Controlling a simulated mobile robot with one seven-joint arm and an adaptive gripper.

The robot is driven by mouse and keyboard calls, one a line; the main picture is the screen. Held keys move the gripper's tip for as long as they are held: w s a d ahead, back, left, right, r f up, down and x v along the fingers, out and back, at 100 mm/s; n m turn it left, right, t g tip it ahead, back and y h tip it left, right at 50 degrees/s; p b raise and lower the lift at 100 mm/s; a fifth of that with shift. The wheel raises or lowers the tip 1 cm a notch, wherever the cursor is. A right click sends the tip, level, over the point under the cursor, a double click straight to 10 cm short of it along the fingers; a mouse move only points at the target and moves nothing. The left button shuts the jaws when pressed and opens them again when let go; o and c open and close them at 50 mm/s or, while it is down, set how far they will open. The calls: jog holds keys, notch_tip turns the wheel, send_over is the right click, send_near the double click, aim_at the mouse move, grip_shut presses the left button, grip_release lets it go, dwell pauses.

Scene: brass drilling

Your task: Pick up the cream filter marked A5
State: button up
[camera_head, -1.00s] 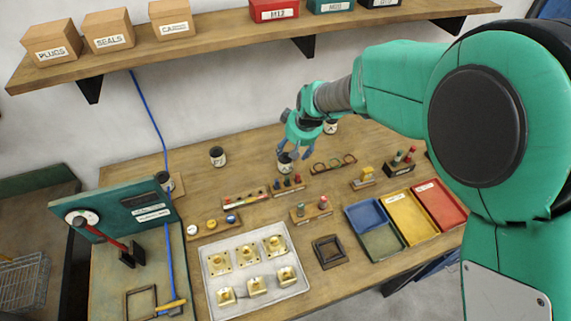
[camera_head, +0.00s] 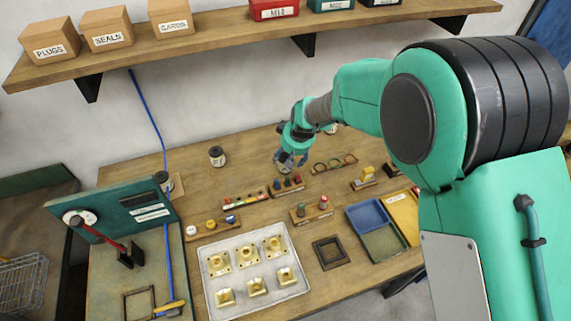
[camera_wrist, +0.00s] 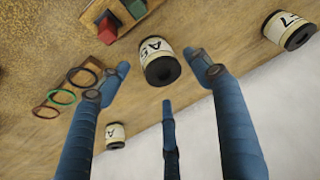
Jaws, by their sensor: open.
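The cream filter marked A5 (camera_wrist: 157,60) shows in the wrist view as a cream cylinder with a black end with a dark hole. It stands between the fingers of my gripper (camera_wrist: 155,80), with visible gaps on both sides. In the head view my gripper (camera_head: 288,163) is over the back middle of the bench and largely hides this filter. The fingers are spread open and hold nothing.
Another cream filter marked 7 (camera_wrist: 290,30) is at the wrist view's right, and a third (camera_wrist: 115,136) at lower left. Rings (camera_wrist: 72,88) and a block with coloured pieces (camera_wrist: 118,18) are close by. A shelf (camera_head: 230,30) runs above the bench (camera_head: 190,180).

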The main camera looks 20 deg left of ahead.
aim_at(285, 160)
jog(key=shift+b+x, duration=0.5)
jog(key=shift+x, duration=2.1)
jog(key=c, duration=1.1)
